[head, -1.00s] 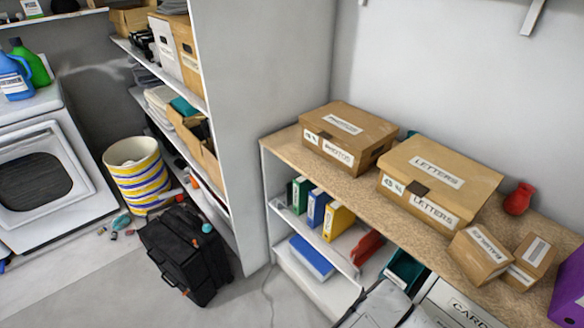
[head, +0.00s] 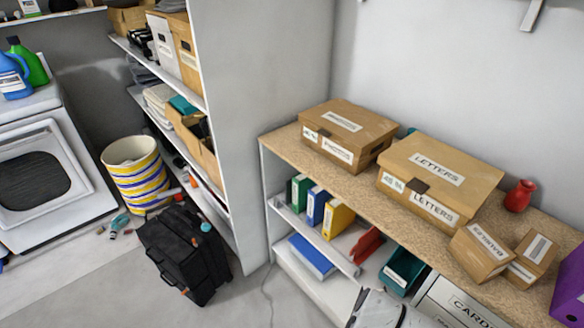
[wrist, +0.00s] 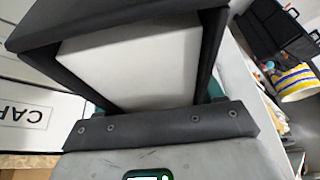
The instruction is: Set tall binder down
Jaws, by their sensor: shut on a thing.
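My gripper (wrist: 143,70) shows in the wrist view, with its dark bolted mount at the bottom. It is shut on a block with a broad pale face (wrist: 130,65), framed by dark parts, which I take to be the tall binder. I cannot tell clearly where the dark fingers end and the binder begins. A white drawer unit with upside-down lettering (wrist: 25,112) is to the left in the wrist view.
The worktop (head: 372,187) carries cardboard boxes (head: 440,180), a red vase (head: 519,196) and a purple binder (head: 568,290). A black suitcase (head: 185,250) stands on the floor.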

